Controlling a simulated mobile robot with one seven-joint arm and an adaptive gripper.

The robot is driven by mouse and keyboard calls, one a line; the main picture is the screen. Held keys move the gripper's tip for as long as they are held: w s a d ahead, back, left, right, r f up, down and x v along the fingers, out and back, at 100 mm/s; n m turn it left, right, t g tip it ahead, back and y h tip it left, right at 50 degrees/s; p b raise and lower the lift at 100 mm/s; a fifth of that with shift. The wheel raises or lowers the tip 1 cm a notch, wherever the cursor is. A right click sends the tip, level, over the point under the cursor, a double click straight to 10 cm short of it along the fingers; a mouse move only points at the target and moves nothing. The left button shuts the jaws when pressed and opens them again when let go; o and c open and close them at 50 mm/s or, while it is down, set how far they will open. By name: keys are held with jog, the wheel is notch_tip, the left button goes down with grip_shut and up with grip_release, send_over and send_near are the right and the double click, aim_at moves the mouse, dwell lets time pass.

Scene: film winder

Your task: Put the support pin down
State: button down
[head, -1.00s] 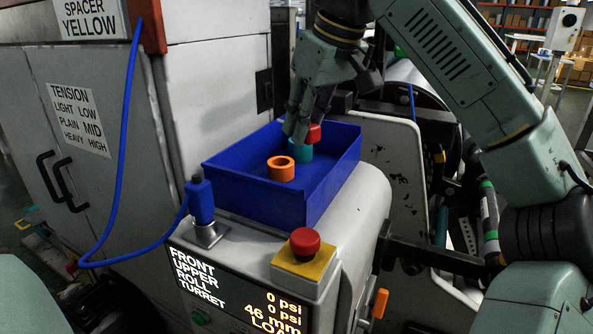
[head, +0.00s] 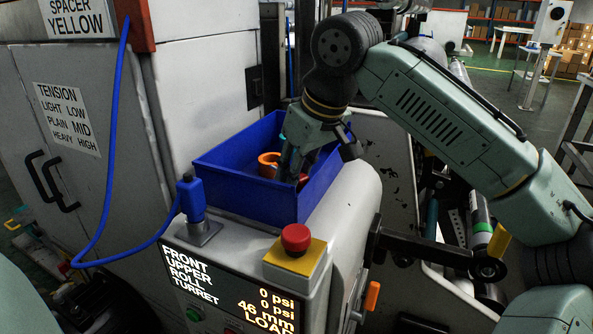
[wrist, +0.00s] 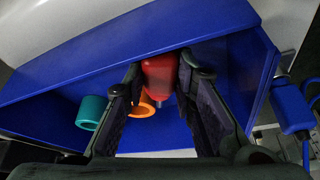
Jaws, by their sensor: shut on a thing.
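The support pin is a red cylinder (wrist: 160,75) with a grey tip, between my fingertips in the wrist view. A small red part of it (head: 303,180) shows beside my fingers in the head view. My gripper (head: 292,166) is shut on the pin and reaches down inside the blue bin (head: 240,190). I cannot tell whether the pin touches the bin floor. An orange ring (head: 268,160) lies in the bin next to my fingers and partly behind the pin in the wrist view.
The bin's walls stand close around my gripper. In front of the bin are a red button on a yellow box (head: 296,240), a display panel (head: 225,285) and a blue plug with cable (head: 194,200). A grey cabinet (head: 90,130) stands to the left.

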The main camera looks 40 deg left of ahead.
jog(key=shift+f, duration=0.6)
jog(key=c, duration=1.3)
grip_release()
jog(key=shift+c, duration=0.2)
jog(key=w+v, duration=0.1)
jog(key=v, duration=1.2)
jog(key=shift+s+a+r+b, duration=0.2)
jog(key=shift+s+a+b, duration=0.05)
jog(key=shift+s+b, duration=0.15)
